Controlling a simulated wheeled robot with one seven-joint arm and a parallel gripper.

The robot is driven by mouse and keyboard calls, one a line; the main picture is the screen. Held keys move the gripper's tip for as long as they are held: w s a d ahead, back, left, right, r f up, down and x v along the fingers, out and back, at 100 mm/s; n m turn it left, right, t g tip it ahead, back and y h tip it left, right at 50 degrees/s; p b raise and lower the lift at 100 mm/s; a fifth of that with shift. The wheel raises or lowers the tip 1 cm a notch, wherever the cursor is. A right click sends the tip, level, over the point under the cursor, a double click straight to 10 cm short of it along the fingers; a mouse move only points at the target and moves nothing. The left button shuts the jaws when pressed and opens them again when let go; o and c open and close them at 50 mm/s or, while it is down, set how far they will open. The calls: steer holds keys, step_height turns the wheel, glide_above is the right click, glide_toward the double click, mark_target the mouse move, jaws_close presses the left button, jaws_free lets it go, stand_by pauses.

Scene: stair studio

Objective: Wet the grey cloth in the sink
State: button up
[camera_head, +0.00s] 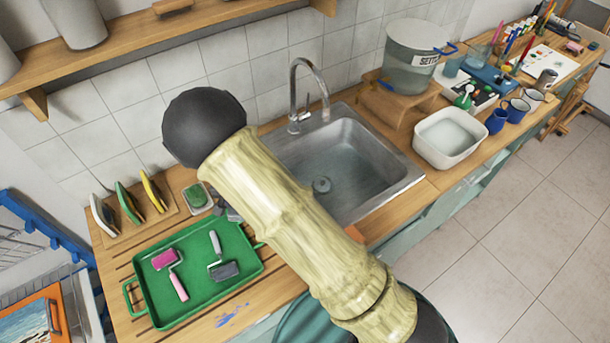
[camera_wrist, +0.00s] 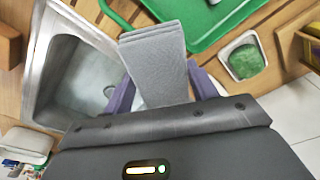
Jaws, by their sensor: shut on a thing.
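The grey cloth (camera_wrist: 155,62) is a folded, flat piece in the wrist view. My gripper (camera_wrist: 162,92) is shut on it, with a purple finger on either side. The cloth extends out past the fingers, over the wooden counter between the sink and the green tray. The metal sink (camera_head: 375,170) has a drain and a curved tap (camera_head: 306,85) at its back. Its basin also shows at the left of the wrist view (camera_wrist: 88,75). In the head view my arm hides my gripper and most of the cloth; a small grey piece shows beside the arm.
A green tray (camera_head: 150,300) with paint rollers lies left of the sink. A small dish with a green sponge (camera_head: 196,196) and a rack of coloured pads (camera_head: 130,205) stand behind it. A white basin (camera_head: 450,138) and a clear bucket (camera_head: 408,60) stand right of the sink.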

steer(key=w+d+f+b, duration=0.1)
steer(key=w+d+f, duration=0.1)
steer(key=d, duration=1.2)
steer(key=w+d+f+b, duration=0.1)
steer(key=w+d, duration=0.3)
steer(key=d, duration=1)
steer(key=shift+d+f+n+b, duration=0.3)
steer(key=shift+f+n+b, duration=0.1)
steer(key=shift+f, duration=0.1)
steer(key=shift+s, duration=0.1)
